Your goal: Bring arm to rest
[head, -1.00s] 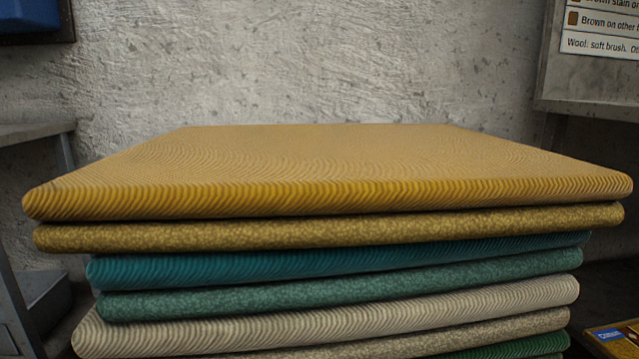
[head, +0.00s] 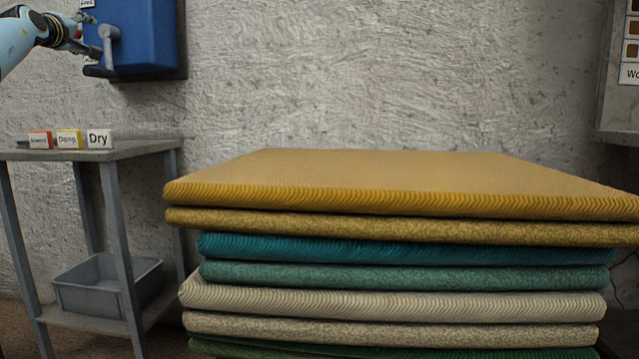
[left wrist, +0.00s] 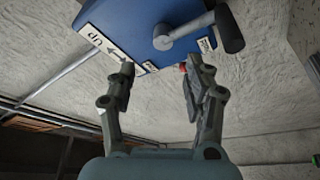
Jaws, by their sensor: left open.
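My left gripper (head: 85,36) is at the upper left of the head view, beside the grey crank handle (head: 103,52) of a blue wall box (head: 145,38). In the left wrist view the gripper (left wrist: 158,78) is open, its two fingers apart with nothing between them. The blue box (left wrist: 135,22) and its crank (left wrist: 185,32) lie beyond the fingertips, and the handle grip (left wrist: 229,30) is up and to the right. I see no clear contact between fingers and crank. My right gripper is in neither view.
A stack of folded rugs (head: 400,197) fills the middle and right. A grey metal table (head: 120,153) at left carries small labelled cards (head: 99,139), with a grey bin (head: 105,285) on its lower shelf. A board (head: 625,75) hangs at right.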

